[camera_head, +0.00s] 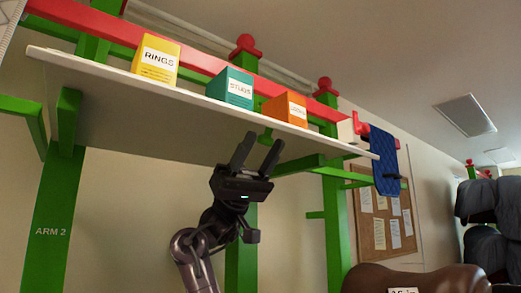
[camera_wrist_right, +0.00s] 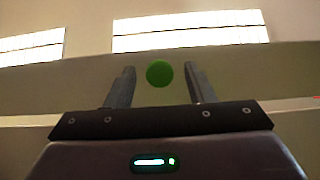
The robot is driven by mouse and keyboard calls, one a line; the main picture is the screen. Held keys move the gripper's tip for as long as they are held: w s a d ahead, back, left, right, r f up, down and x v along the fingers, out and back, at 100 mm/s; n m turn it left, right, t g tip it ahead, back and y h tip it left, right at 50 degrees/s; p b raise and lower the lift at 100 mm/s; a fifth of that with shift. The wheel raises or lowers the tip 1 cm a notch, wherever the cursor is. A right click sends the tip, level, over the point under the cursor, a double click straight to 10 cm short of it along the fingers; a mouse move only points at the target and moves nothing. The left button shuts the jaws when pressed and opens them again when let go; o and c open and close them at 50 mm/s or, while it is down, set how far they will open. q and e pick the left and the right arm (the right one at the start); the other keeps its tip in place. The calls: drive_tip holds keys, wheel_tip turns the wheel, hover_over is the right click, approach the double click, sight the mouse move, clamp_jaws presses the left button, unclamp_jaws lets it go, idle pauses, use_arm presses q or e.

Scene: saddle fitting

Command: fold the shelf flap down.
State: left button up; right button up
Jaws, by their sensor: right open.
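The shelf flap (camera_head: 140,110) is a long pale board, seen from below in the head view. It is up, roughly level, with boxes on top. Green arms (camera_head: 68,120) are under it, one near the left end and another bar (camera_head: 300,165) toward the right. My right gripper (camera_head: 265,137) points up beneath the flap's right half, open and empty. In the right wrist view a round green spot (camera_wrist_right: 159,73) shows between the open fingers; I cannot tell what part it is or whether the fingers touch anything. My left gripper is not in view.
A yellow RINGS box (camera_head: 157,59), a teal STUDS box (camera_head: 231,87) and an orange box (camera_head: 286,109) stand on the flap. A blue pad (camera_head: 384,160) hangs at its right end. A brown saddle (camera_head: 420,280) is at lower right. Green posts (camera_head: 60,215) stand behind.

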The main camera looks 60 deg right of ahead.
drive_tip(key=v, duration=0.7)
drive_tip(key=shift+w+f, duration=0.2)
drive_tip(key=shift+w, duration=0.1)
drive_tip(key=shift+d, duration=0.1)
